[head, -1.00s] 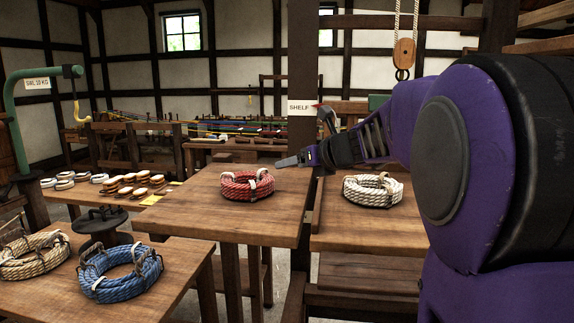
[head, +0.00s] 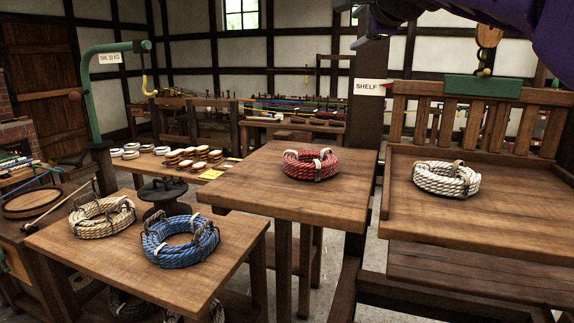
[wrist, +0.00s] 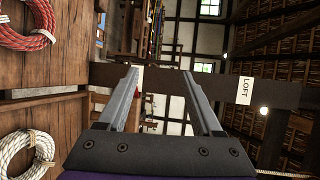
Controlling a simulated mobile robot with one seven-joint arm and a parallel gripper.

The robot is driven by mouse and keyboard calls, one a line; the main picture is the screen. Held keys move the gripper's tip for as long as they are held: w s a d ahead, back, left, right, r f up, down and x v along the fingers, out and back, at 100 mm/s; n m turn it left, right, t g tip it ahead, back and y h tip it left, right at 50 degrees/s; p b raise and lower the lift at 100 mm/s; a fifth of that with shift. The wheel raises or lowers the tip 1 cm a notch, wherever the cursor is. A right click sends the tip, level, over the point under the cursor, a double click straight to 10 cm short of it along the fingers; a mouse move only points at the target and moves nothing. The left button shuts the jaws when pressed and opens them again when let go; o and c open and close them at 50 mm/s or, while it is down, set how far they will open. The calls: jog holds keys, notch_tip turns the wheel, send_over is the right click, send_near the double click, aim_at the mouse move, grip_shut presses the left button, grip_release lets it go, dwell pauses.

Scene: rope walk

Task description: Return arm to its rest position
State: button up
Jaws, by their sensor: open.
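My gripper (wrist: 160,75) is open and empty in the wrist view, its two grey fingers apart with only the far beam and room between them. In the head view my arm crosses the top right corner, with the gripper end at the upper edge, partly cut off. It is clear of the tables and touches nothing I can see. A red rope coil (head: 311,163) lies on the middle table (head: 270,190). A white rope coil (head: 447,180) lies on the tray-like shelf (head: 490,225) at right. Both coils also show at the left of the wrist view.
A blue coil (head: 180,240) and a tan coil (head: 102,217) lie on the front-left table (head: 100,260). A green hook stand (head: 87,95) rises behind them. A pulley block (head: 488,36) hangs at upper right. A LOFT-signed beam (wrist: 270,93) crosses the wrist view.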

notch_tip(320, 180, up, 7)
jog(key=d+n+t+h, duration=0.1)
jog(key=d+n+t, duration=0.1)
jog(key=n, duration=0.2)
jog(key=s+d+f+n+g+y, duration=0.1)
jog(key=s+d+f+n+g, duration=0.15)
jog(key=f, duration=0.65)
jog(key=s+d+f+n+g, duration=0.1)
jog(key=s+f+n+g, duration=0.15)
jog(key=f, duration=0.55)
jog(key=s+a+f+n+g+h+p, duration=0.1)
jog(key=s+a+f+n+g, duration=0.1)
jog(key=s+f, duration=1.1)
jog(key=s+a+f+n+g, duration=0.3)
jog(key=s+f+n+g, duration=0.2)
jog(key=s+f, duration=0.8)
jog(key=s+n, duration=0.1)
jog(key=s, duration=0.3)
jog(key=shift+s+f+n+h+p, duration=0.2)
jog(key=shift+s+n+h+p, duration=0.1)
jog(key=shift+s+h+p, duration=0.1)
